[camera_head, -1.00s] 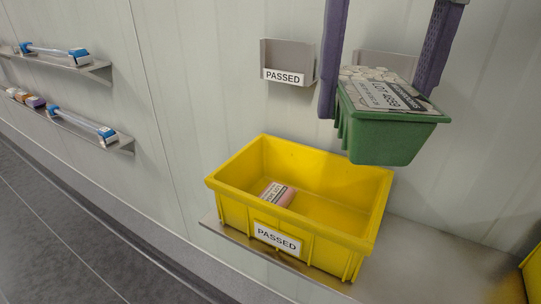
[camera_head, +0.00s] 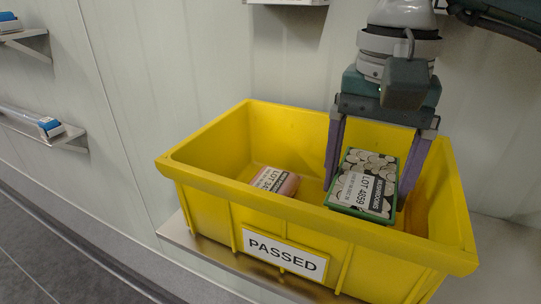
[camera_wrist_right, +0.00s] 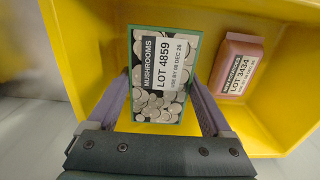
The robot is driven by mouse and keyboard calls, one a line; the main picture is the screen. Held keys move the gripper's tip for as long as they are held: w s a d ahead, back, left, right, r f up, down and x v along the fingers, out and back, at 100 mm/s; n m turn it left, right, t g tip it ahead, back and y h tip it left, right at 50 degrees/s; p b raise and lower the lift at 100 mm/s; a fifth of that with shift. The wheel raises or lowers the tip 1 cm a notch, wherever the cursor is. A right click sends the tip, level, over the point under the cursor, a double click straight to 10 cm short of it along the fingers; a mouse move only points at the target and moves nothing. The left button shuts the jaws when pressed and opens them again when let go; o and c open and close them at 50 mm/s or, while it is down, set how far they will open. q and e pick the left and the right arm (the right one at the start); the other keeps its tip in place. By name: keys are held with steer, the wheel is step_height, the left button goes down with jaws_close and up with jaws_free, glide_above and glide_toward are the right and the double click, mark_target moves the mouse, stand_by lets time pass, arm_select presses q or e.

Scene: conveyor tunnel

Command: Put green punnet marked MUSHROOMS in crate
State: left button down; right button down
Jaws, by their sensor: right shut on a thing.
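The green punnet (camera_head: 366,186) has a printed top reading MUSHROOMS and LOT 4859. It also shows in the right wrist view (camera_wrist_right: 160,80). My right gripper (camera_head: 372,190) has its purple fingers on both sides of the punnet and is shut on it. The punnet is inside the yellow crate (camera_head: 305,262) labelled PASSED, toward its right side. Whether its base touches the crate floor is hidden. My left gripper is not in view.
A pink pack (camera_head: 275,181) lies in the crate left of the punnet; in the right wrist view (camera_wrist_right: 236,65) it reads LOT 3434. The crate stands on a metal shelf (camera_head: 180,236) against a pale wall. Small wall shelves (camera_head: 68,135) are at the left.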

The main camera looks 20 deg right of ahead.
mark_target(366, 177)
step_height(366, 177, down, 4)
steer(key=shift+r, duration=0.1)
steer(key=shift+f+b, duration=0.25)
steer(key=shift+b, duration=0.2)
jaws_free()
steer(key=shift+r, duration=0.1)
steer(key=shift+r+p, duration=0.35)
steer(key=shift+p, duration=0.1)
step_height(366, 177, up, 12)
steer(key=shift+f, duration=0.15)
